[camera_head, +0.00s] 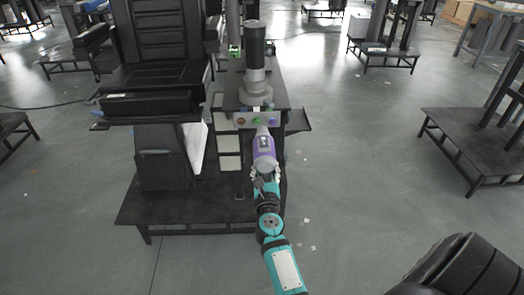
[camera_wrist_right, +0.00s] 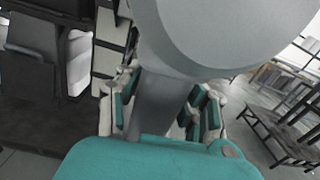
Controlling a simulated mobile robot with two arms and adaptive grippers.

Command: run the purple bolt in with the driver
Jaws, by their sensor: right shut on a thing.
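The driver (camera_head: 264,150), with a purple and grey body, points away from me toward a pale panel (camera_head: 247,126) on the front of the lift column stand. My right gripper (camera_head: 265,177) is shut on the driver's handle. In the right wrist view, the grey handle (camera_wrist_right: 153,107) sits between the fingers, and the driver's wide grey body fills the top. The panel carries small coloured bolts: a reddish one (camera_head: 241,121), a green one (camera_head: 257,121) and a purple one (camera_head: 271,120). The driver's nose is just below the green and purple bolts; I cannot tell whether it touches. My left gripper is out of view.
A black cylindrical column (camera_head: 255,45) stands on the unit behind the panel. A black padded seat (camera_head: 160,70) is to its left, above a dark base platform (camera_head: 185,209). The floor to the right (camera_head: 360,150) is open up to another dark platform (camera_head: 480,145).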

